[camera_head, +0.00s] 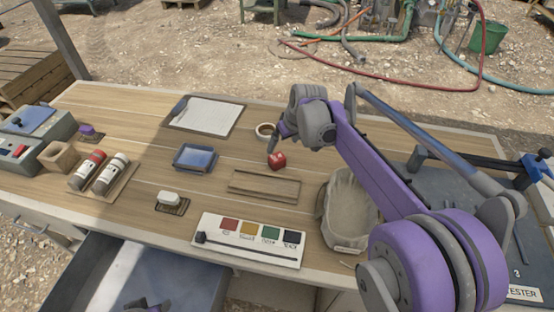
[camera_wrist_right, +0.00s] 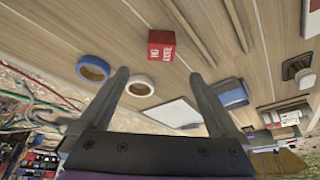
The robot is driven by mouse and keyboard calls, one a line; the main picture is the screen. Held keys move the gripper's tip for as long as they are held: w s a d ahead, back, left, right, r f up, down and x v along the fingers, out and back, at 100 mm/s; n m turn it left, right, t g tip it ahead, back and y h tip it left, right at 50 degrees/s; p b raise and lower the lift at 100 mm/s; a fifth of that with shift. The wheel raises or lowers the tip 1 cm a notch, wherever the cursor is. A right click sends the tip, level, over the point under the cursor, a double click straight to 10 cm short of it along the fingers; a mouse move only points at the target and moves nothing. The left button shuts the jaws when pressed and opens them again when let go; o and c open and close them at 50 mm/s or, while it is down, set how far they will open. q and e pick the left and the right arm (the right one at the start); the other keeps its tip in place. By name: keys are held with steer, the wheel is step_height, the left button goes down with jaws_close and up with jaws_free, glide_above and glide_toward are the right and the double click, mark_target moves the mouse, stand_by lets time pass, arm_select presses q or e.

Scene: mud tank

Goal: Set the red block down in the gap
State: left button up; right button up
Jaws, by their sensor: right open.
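The red block (camera_head: 276,160) sits on the wooden table just behind two thin wooden strips (camera_head: 264,185) with a narrow gap between them. My right gripper (camera_head: 283,140) is over the table, close to the block in the picture. In the right wrist view, its two fingers (camera_wrist_right: 158,75) are spread with nothing between them. The red block (camera_wrist_right: 166,46), with white lettering, lies beyond the fingertips there. The strips (camera_wrist_right: 192,38) show to the block's right.
A white tape ring (camera_head: 266,130) lies behind the block, and a blue ring (camera_wrist_right: 92,68) shows in the wrist view. A blue tray (camera_head: 195,157) stands left, a colour-swatch board (camera_head: 249,240) in front, and a cloth bag (camera_head: 348,215) right of the strips.

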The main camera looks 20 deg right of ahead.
mark_target(277, 157)
steer(key=x, duration=0.5)
steer(key=shift+f, duration=0.15)
steer(key=shift+s+x, duration=0.15)
steer(key=shift+x, duration=1.25)
steer(key=shift+s+x, duration=0.15)
steer(key=shift+x, duration=1.2)
steer(key=shift+a+f, duration=0.1)
steer(key=shift+f, duration=0.05)
steer(key=shift+c, duration=0.3)
